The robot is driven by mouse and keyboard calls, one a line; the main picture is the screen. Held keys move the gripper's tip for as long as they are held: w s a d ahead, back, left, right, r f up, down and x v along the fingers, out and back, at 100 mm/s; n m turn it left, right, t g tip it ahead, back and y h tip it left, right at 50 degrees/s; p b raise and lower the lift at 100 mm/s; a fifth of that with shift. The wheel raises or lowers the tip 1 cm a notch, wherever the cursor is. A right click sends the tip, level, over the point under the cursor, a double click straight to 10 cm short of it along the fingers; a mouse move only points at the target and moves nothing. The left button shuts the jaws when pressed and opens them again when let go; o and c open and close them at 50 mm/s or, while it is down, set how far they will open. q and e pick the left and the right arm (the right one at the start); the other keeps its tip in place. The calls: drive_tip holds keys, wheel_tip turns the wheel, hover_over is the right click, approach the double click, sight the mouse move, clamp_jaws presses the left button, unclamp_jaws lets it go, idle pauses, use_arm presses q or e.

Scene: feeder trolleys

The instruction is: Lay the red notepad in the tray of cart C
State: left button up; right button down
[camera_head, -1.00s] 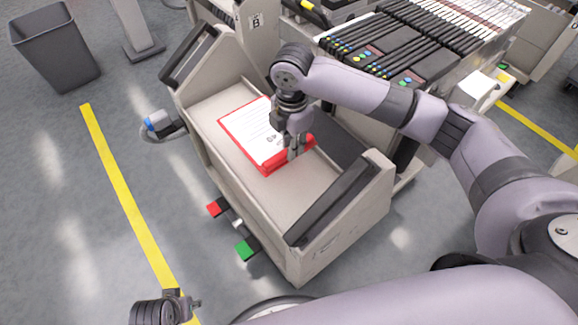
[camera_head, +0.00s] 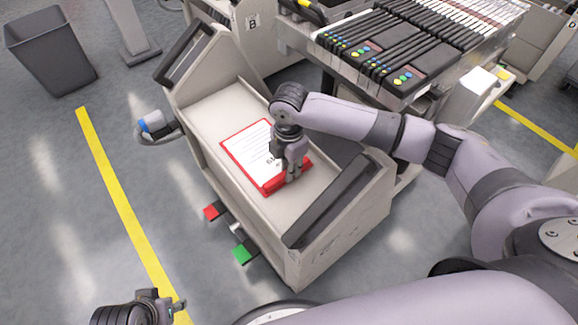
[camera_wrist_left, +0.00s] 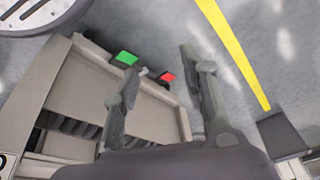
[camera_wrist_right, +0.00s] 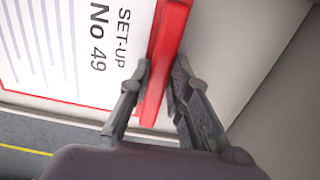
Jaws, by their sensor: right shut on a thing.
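The red notepad (camera_head: 245,146) has a white printed page and a thick red binding edge. It lies in the tray (camera_head: 222,106) of the near cart, tilted across it. My right gripper (camera_head: 290,177) is shut on the notepad's red edge; its two fingers sit on either side of that edge in the right wrist view (camera_wrist_right: 157,88). The page reads "SET-UP No 49" there. My left gripper (camera_head: 176,302) is at the bottom left of the head view, away from the notepad. Its fingers (camera_wrist_left: 160,80) are spread apart and empty in the left wrist view. The near cart's letter is not visible.
A cart marked B (camera_head: 252,22) stands behind the near cart. A feeder rack (camera_head: 400,60) with dark cassettes is at the upper right. Red and green pedals (camera_head: 242,252) stick out at the cart's lower side. A grey bin (camera_head: 52,50) is at the upper left.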

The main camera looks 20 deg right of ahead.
drive_tip(key=c, duration=1.5)
unclamp_jaws()
drive_tip(key=shift+r, duration=0.1)
drive_tip(key=shift+r, duration=0.35)
use_arm(q)
wheel_tip(320, 180, down, 12)
drive_tip(key=p, duration=0.3)
drive_tip(key=shift+s+r+g, duration=0.2)
drive_tip(key=shift+g, duration=0.2)
use_arm(e)
drive_tip(key=shift+r, duration=5.6)
